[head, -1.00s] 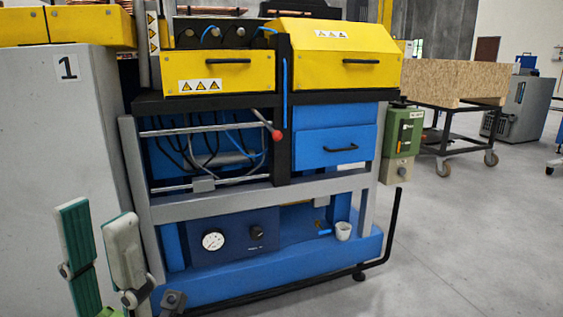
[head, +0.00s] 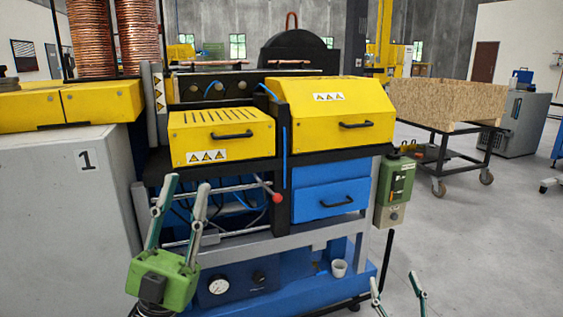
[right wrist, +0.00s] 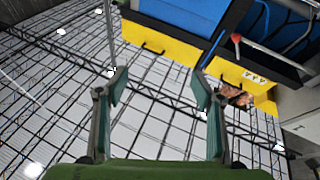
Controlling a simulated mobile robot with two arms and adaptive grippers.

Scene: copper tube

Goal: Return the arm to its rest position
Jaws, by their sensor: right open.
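My left gripper (head: 188,188) points upward at the lower left of the head view, in front of the machine (head: 335,170). Its two fingers stand apart with nothing between them. My right gripper (head: 398,283) shows at the bottom edge, right of the machine, with only its fingers in view. In the right wrist view its fingers (right wrist: 160,82) are spread and empty, with a tilted view of the ceiling and the machine's yellow panels (right wrist: 160,42) behind them. Short copper pieces (head: 207,63) lie on top of the machine at the back.
A grey cabinet marked 1 (head: 60,190) stands close on the left. Copper coils (head: 95,45) rise behind it. A green control box (head: 394,182) hangs on the machine's right side. A wooden crate on a cart (head: 440,103) stands at the right; the floor before it is clear.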

